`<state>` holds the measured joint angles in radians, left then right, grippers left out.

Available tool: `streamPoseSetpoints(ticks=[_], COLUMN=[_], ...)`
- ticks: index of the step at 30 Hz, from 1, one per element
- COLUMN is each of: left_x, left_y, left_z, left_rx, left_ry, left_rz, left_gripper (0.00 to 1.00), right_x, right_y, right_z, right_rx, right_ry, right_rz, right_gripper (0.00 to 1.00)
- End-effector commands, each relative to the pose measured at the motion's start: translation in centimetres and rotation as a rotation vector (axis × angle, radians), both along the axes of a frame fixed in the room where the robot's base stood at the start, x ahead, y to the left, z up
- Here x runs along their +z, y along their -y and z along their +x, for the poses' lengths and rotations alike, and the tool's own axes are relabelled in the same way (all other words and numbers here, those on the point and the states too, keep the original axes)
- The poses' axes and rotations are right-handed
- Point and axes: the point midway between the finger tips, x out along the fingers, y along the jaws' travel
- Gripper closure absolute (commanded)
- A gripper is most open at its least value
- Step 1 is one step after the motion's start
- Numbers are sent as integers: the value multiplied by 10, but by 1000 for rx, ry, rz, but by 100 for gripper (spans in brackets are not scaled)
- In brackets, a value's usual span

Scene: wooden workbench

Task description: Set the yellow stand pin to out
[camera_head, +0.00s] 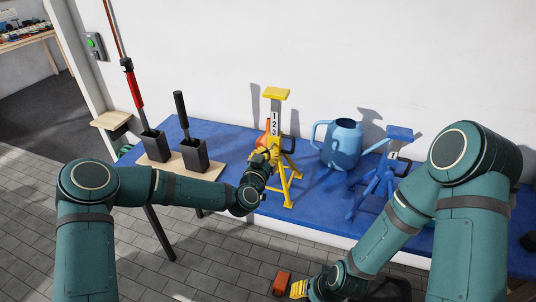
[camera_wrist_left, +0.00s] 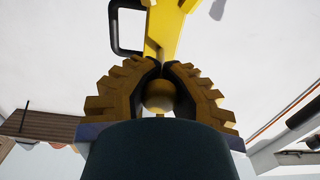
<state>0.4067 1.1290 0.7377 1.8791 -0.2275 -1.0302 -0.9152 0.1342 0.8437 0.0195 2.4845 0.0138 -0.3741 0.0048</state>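The yellow stand (camera_head: 287,192) stands upright on the blue bench top, with a flat yellow head and a white strip numbered 1, 2, 3. In the left wrist view the yellow stand (camera_wrist_left: 166,28) rises behind my fingers, with a black handle loop at its left. My left gripper (camera_head: 262,158) is at the stand's near left side. In the left wrist view its fingers (camera_wrist_left: 159,82) close around the round yellow pin knob (camera_wrist_left: 158,96). The pin's shaft is hidden. My right gripper (camera_head: 299,289) is low in front of the bench, away from the stand; its opening cannot be made out.
A blue watering can (camera_head: 342,146) and a blue stand (camera_head: 399,133) are right of the yellow stand. Two dark holders with tools (camera_head: 154,146) stand at the left.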

Motion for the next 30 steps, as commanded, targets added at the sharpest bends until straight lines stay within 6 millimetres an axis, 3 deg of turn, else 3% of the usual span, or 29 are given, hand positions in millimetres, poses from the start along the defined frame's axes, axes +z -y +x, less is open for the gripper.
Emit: streamPoseSetpoints(ticks=[1, 4, 5, 17, 30], left_x=[0, 0, 0, 1, 1], left_y=[0, 0, -1, -3, -26], left_z=[0, 0, 0, -5, -79], left_rx=[1, 1, 1, 2, -1], left_ry=[0, 0, 0, 1, 1], left_rz=[0, 0, 0, 1, 2], left_gripper=[79, 44, 41, 41, 41], right_x=[0, 0, 0, 0, 0], right_y=[0, 0, 0, 0, 0], right_z=[0, 0, 0, 0, 0], right_rx=[0, 0, 0, 1, 0], right_ry=[0, 0, 0, 0, 0], right_rz=[0, 0, 0, 0, 0], right_gripper=[53, 53, 53, 53, 53])
